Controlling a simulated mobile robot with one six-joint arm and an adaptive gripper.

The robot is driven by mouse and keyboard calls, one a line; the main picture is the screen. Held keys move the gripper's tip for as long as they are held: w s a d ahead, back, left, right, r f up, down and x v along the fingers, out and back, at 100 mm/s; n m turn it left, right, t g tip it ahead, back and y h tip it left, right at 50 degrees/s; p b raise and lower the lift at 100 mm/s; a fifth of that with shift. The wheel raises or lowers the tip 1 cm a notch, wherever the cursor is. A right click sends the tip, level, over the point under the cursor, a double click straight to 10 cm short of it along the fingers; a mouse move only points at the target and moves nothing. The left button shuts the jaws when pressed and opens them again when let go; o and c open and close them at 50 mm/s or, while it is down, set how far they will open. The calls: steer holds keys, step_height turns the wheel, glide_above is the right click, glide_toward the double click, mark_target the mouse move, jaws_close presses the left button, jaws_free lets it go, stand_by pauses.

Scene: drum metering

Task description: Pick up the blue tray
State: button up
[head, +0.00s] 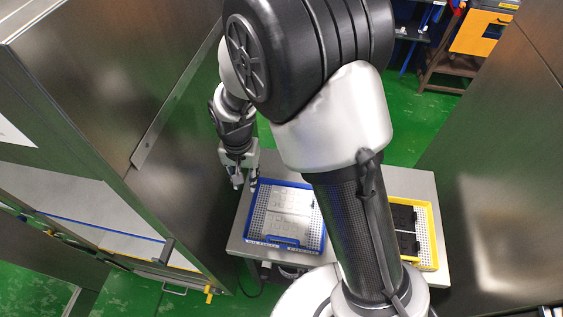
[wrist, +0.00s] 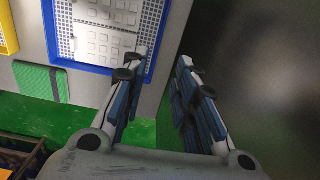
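The blue tray (head: 318,225) lies flat on a grey table, with a white perforated bottom and pale plates inside. In the wrist view the blue tray's rim (wrist: 100,70) shows at the top, left of the fingers. My gripper (head: 244,184) is at the tray's far left corner in the head view. The fingers look empty. I cannot tell whether the left finger touches the rim.
A yellow tray (head: 434,235) with black parts sits on the same table (head: 239,238), right of my arm; its edge shows in the wrist view (wrist: 8,25). Steel cabinets (head: 130,75) stand close on the left and right (head: 500,200). Green floor lies behind the table.

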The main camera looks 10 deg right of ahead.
mark_target(252, 232)
steer(key=f+b, duration=0.1)
steer(key=f, duration=0.3)
steer(key=f+b, duration=0.1)
steer(key=f, duration=0.4)
steer(key=f+b, duration=0.1)
steer(key=f, duration=0.3)
steer(key=shift+a+f+b, duration=0.25)
steer(key=shift+a+b, duration=0.05)
step_height(252, 232, down, 5)
steer(key=shift+f+b, duration=0.15)
steer(key=shift+b, duration=0.95)
steer(key=shift+c, duration=0.4)
jaws_close()
